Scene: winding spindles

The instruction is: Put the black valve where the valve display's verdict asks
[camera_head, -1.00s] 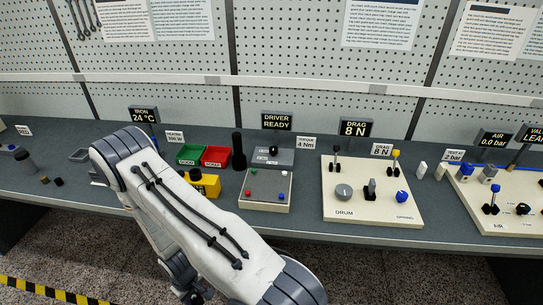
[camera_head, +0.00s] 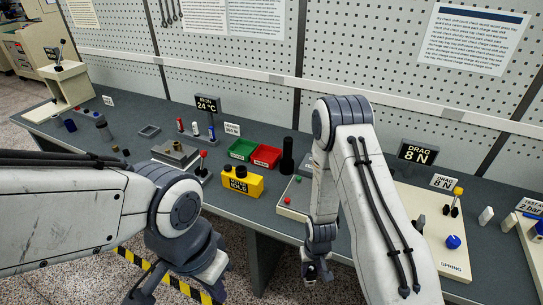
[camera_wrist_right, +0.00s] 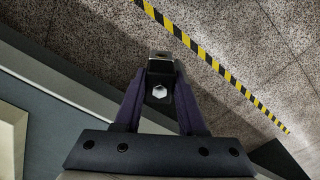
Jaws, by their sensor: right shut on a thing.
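My right gripper (camera_wrist_right: 160,88) is shut on a dark block with a pale hexagonal fitting, which I take to be the black valve (camera_wrist_right: 160,66). In the head view the right gripper (camera_head: 316,272) hangs in front of the bench edge, over the floor, with the dark piece small between its fingers. My left gripper (camera_head: 178,285) is low at the left, in front of the bench, partly cut off by the bottom edge; its jaw state is unclear. The valve display is not in view now. A green bin (camera_head: 241,149) and a red bin (camera_head: 265,155) stand side by side on the bench.
A yellow box reading IDLE (camera_head: 241,182) stands before the bins, with a black cylinder (camera_head: 287,156) to their right. A drag display (camera_head: 417,154) reads 8 N and an iron display (camera_head: 207,104) reads 24 °C. My right arm hides part of the bench.

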